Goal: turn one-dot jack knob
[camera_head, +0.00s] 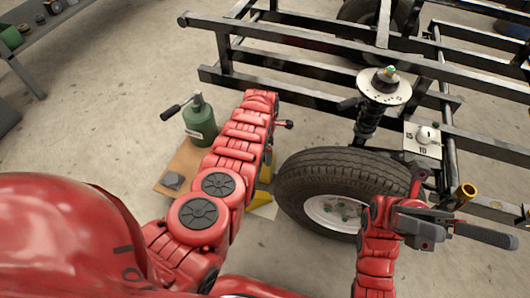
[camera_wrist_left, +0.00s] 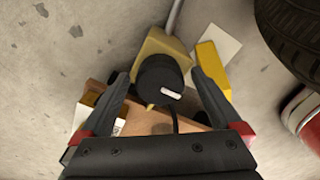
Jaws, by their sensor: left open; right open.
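A round black knob (camera_wrist_left: 160,78) with a short white mark sits on a yellow jack body (camera_wrist_left: 158,44) in the left wrist view. I cannot make out a single dot on it. My left gripper (camera_wrist_left: 163,72) is open, with one finger on each side of the knob; contact is not clear. In the head view my red left arm hides this gripper and the knob. A bit of yellow (camera_head: 266,171) shows beside the arm. My right gripper (camera_head: 482,232) is open at the lower right, in front of the wheel's right side, away from the knob.
A tyre (camera_head: 335,175) stands right of my left arm, under a spring strut (camera_head: 378,95) and a black metal frame (camera_head: 300,95). A green bottle jack (camera_head: 199,118) with a black-gripped handle stands left of the arm by a wooden board (camera_head: 180,162). A white dial plate (camera_head: 424,147) is on the right.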

